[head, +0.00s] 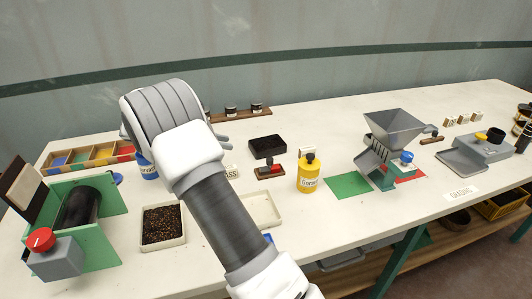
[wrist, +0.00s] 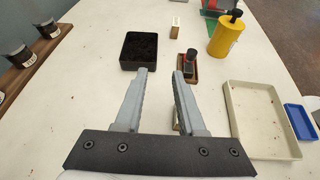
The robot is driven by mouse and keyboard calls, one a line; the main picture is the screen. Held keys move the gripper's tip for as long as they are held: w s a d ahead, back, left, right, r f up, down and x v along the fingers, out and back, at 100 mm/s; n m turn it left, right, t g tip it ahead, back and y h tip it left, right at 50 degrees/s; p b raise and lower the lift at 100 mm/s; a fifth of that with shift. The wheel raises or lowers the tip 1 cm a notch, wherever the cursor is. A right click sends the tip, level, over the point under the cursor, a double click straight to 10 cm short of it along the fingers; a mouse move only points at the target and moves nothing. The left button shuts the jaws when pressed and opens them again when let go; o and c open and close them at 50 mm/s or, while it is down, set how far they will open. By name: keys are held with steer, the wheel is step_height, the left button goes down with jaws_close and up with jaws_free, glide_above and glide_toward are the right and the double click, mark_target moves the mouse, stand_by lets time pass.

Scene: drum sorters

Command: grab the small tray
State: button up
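My gripper (wrist: 163,74) is open and empty, its two grey fingers apart above the white table. A small blue tray (wrist: 300,122) lies at the right edge of the wrist view, beside a larger cream tray (wrist: 262,157). In the head view only a bit of the blue tray (head: 268,237) shows behind my arm. The cream tray (head: 277,222) is partly hidden by my arm there. A black rectangular tray (wrist: 127,51) with dark contents lies ahead of and left of the fingertips; it also shows in the head view (head: 268,155). The fingers touch none of these trays.
A stamp-like tool on a wooden base (wrist: 187,78) stands just beyond the right finger. A yellow bottle (wrist: 225,38) stands farther right. A wooden rack with jars (wrist: 35,55) is at left. A tray of dark grains (head: 183,240) and a green machine (head: 95,235) stand at left.

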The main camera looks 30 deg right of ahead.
mark_target(272, 150)
steer(key=shift+w+f, duration=0.25)
steer(key=shift+f, duration=0.2)
steer(key=shift+d+f, duration=0.2)
steer(key=b+x, duration=0.1)
steer(key=x, duration=0.7)
steer(key=b+x, duration=0.2)
steer(key=x, duration=0.7)
steer(key=shift+r+b, duration=0.25)
steer(key=shift+b, duration=0.05)
jaws_close()
